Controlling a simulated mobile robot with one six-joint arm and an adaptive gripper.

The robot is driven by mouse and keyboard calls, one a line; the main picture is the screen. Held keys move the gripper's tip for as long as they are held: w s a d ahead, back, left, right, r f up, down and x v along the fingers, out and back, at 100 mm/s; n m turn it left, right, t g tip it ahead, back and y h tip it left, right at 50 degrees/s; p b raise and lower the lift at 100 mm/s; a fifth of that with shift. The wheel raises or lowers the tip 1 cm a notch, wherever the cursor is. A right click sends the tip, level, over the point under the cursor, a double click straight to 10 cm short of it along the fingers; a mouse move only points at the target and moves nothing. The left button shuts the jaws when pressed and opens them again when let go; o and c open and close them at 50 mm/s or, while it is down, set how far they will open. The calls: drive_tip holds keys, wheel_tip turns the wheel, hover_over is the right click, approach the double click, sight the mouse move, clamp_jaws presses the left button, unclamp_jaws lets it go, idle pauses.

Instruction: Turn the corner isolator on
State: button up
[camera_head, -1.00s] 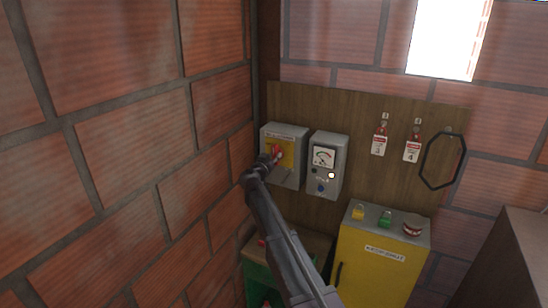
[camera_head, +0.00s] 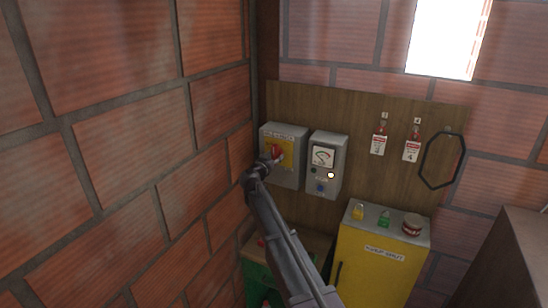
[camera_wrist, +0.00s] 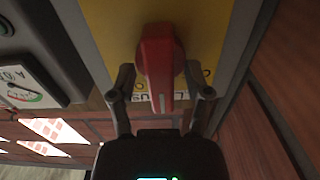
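The corner isolator (camera_head: 297,172) is a grey box on a wooden board in the corner, with a yellow plate (camera_wrist: 107,22) and a red handle (camera_head: 277,151). In the wrist view the red handle (camera_wrist: 160,62) points lengthwise down the picture, toward my gripper. My gripper (camera_wrist: 160,92) is at the handle, with one finger on each side of it. The fingers are apart, and a narrow gap seems to show on both sides. In the head view my gripper (camera_head: 267,161) partly covers the isolator's left front.
A grey meter box (camera_head: 325,162) with a dial and a lit lamp hangs close to the isolator's right. Hanging tags (camera_head: 379,145) and a dark ring (camera_head: 425,165) are farther right. A yellow cabinet (camera_head: 375,265) stands below. A brick wall (camera_head: 120,150) is close on the left.

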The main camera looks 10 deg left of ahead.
drive_tip(key=shift+s+a, duration=0.1)
drive_tip(key=shift+s, duration=0.1)
drive_tip(key=v, duration=1.1)
drive_tip(key=shift+s, duration=0.35)
drive_tip(key=shift+a+r, duration=0.1)
drive_tip(key=s+d+f+g+h+b, duration=0.1)
drive_tip(key=s+d+f+g+b, duration=0.3)
drive_tip(key=d+f, duration=0.65)
drive_tip(key=s+d+f+g+b, duration=0.2)
drive_tip(key=s+d+f+g, duration=0.45)
drive_tip(key=d, duration=0.75)
drive_tip(key=s+d+f+n+g+y+b, duration=0.2)
drive_tip(key=s+d+f+g+y+b, duration=0.1)
drive_tip(key=s+f, duration=0.4)
drive_tip(key=s+d+f+n+g+y+b, duration=0.2)
drive_tip(key=s+f, duration=0.5)
drive_tip(key=s, duration=0.6)
drive_tip(key=shift+d+f+g+y+b, duration=0.2)
drive_tip(key=shift+d+g+y+b, duration=0.65)
drive_tip(key=shift+d+y, duration=0.25)
